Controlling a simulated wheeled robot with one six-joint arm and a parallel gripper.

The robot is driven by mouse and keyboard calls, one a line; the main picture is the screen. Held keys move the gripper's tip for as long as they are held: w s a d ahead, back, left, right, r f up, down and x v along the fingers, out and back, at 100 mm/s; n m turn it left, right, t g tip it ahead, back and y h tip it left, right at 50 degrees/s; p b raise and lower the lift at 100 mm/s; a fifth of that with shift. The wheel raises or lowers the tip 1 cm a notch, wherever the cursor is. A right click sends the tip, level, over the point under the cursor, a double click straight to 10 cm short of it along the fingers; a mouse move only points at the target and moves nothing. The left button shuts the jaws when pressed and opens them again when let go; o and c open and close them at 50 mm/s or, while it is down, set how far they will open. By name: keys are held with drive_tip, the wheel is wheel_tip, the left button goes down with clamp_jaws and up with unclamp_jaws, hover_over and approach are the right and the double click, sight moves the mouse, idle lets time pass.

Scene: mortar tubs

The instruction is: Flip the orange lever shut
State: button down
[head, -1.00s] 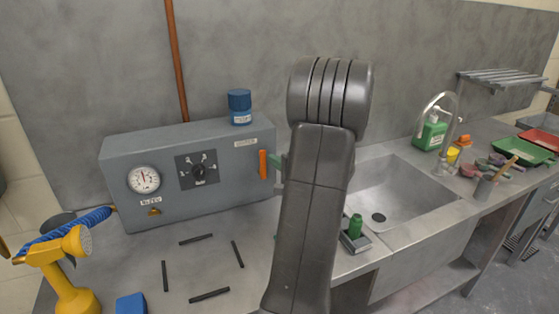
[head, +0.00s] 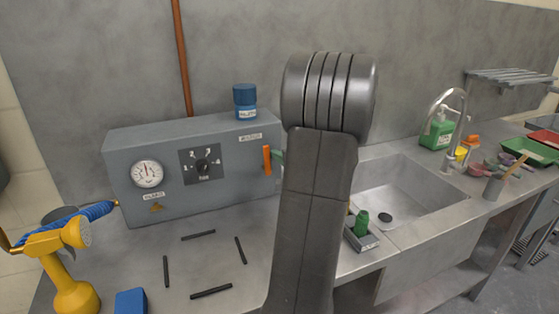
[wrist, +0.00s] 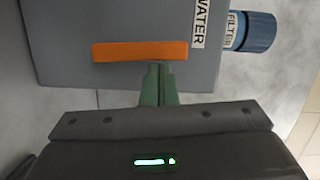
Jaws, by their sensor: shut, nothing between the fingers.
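The orange lever (head: 267,160) is on the right part of the front of the grey box (head: 128,190), upright in the head view. In the wrist view the lever (wrist: 140,51) lies across the picture as an orange bar beside the WATER label. My gripper's green fingers (wrist: 160,80) are shut and empty. Their tips are at the lever's lower edge in the wrist view, near its right half; I cannot tell whether they touch it. In the head view my arm hides most of the gripper, and only a bit of green (head: 278,157) shows right of the lever.
A blue filter jar (head: 245,102) stands on the box. The box front has a gauge (head: 147,174) and a dial (head: 202,165). A yellow sprayer (head: 68,260) is at left, black strips lie on the counter, and a sink (head: 400,195) is at right.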

drive_tip(key=a+n+b, duration=0.1)
drive_tip(key=n+b, duration=0.1)
drive_tip(key=b, duration=0.2)
drive_tip(key=s+a+n+b, duration=0.1)
drive_tip(key=n+b, duration=0.1)
drive_tip(key=b, duration=0.3)
drive_tip(key=shift+a+f+h, duration=0.2)
drive_tip(key=shift+a+h, duration=0.15)
drive_tip(key=shift+h, duration=0.05)
drive_tip(key=s+a+f+n+h+b, duration=0.2)
drive_tip(key=a+n+b, duration=0.3)
drive_tip(key=n+b, duration=0.4)
drive_tip(key=f+h+b, duration=0.1)
drive_tip(key=b, duration=0.4)
drive_tip(key=shift+s+b, duration=0.15)
drive_tip(key=shift+b, duration=0.25)
drive_tip(key=shift+a+f, duration=0.1)
drive_tip(key=shift+a, duration=0.05)
drive_tip(key=s+d+r+p, duration=0.3)
drive_tip(key=s+r, duration=0.3)
drive_tip(key=s, duration=0.3)
drive_tip(key=shift+d+r, duration=0.2)
drive_tip(key=shift+d, duration=0.15)
